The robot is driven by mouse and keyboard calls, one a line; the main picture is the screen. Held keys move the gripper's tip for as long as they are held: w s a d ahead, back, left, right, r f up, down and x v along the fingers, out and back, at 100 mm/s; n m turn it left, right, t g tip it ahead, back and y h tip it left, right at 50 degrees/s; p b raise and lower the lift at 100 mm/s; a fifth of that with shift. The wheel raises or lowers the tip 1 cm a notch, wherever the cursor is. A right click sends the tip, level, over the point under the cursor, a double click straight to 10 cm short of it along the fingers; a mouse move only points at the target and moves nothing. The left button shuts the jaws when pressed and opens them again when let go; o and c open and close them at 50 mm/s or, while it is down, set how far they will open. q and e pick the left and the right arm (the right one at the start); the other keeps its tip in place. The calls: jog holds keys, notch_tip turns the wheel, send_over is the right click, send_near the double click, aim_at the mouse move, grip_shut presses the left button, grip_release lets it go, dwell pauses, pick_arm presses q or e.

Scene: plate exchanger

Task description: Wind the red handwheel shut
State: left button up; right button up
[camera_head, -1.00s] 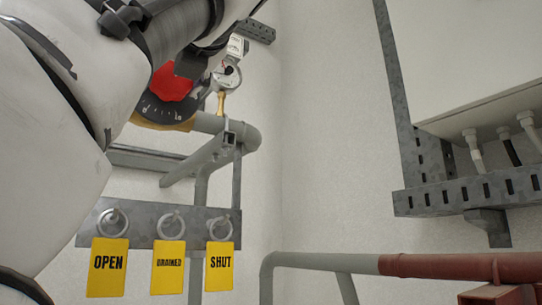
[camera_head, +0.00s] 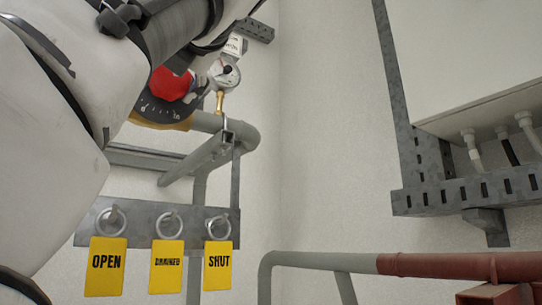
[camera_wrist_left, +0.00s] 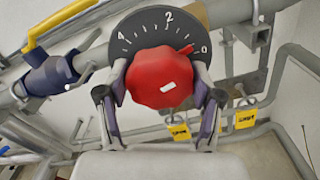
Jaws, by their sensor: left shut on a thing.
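The red handwheel (camera_head: 172,84) sits on a dark dial with white marks (camera_head: 160,110). In the left wrist view the handwheel (camera_wrist_left: 160,78) fills the middle, with a white mark on its face. The dial (camera_wrist_left: 140,35) behind it shows 0, 2 and 4, and a red pointer (camera_wrist_left: 185,49) lies close to the 0 end. My left gripper (camera_wrist_left: 161,84) is shut on the handwheel, one finger on each side of its rim. In the head view my left arm hides part of the handwheel and most of the gripper. My right gripper is in neither view.
A round gauge (camera_head: 224,73) stands close right of the handwheel. Yellow tags OPEN (camera_head: 106,275), a middle one (camera_head: 167,278) and SHUT (camera_head: 217,272) hang below. A yellow-handled valve (camera_wrist_left: 60,72) is at left in the wrist view. A grey-red pipe (camera_head: 330,260) runs lower right.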

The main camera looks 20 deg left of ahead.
pick_arm(q)
jog(key=o, duration=1.1)
jog(key=shift+o, duration=0.2)
